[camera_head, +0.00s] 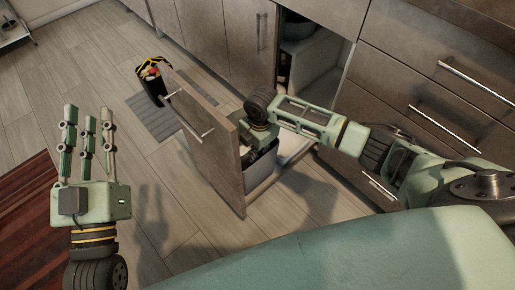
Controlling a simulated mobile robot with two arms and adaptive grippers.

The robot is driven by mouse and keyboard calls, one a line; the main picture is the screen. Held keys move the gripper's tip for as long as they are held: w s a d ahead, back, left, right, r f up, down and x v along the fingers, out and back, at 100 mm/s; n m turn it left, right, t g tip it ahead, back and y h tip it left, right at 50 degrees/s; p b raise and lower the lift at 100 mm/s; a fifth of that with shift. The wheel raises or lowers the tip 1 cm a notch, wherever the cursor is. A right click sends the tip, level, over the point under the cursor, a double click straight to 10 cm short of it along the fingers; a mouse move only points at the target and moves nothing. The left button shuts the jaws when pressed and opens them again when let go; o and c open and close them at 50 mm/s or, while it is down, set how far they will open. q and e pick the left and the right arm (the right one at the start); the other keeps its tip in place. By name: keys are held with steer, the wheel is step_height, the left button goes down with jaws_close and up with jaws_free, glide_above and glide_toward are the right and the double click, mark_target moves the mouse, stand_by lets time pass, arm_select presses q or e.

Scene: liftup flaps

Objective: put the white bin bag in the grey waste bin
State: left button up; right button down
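The grey waste bin (263,172) sits in the pulled-out cabinet unit, behind its wooden front (205,140); only its side and part of its dark opening show. My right gripper (246,140) reaches over the bin from the right. Its fingers are mostly hidden behind the wooden front and its own wrist, so I cannot see whether it holds anything. I cannot make out a white bin bag. My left gripper (88,142) is raised at the left, fingers extended and apart, empty and away from the bin.
A black container (152,80) with a yellow-trimmed rim and items inside stands on the floor by a grey mat (165,118). A red striped rug (28,205) lies at the left. Drawers with bar handles (445,125) line the right. The middle floor is clear.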

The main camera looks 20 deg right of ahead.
steer(key=shift+f, duration=0.25)
steer(key=c, duration=2.3)
jaws_free()
steer(key=shift+o, duration=0.2)
steer(key=shift+r, duration=0.15)
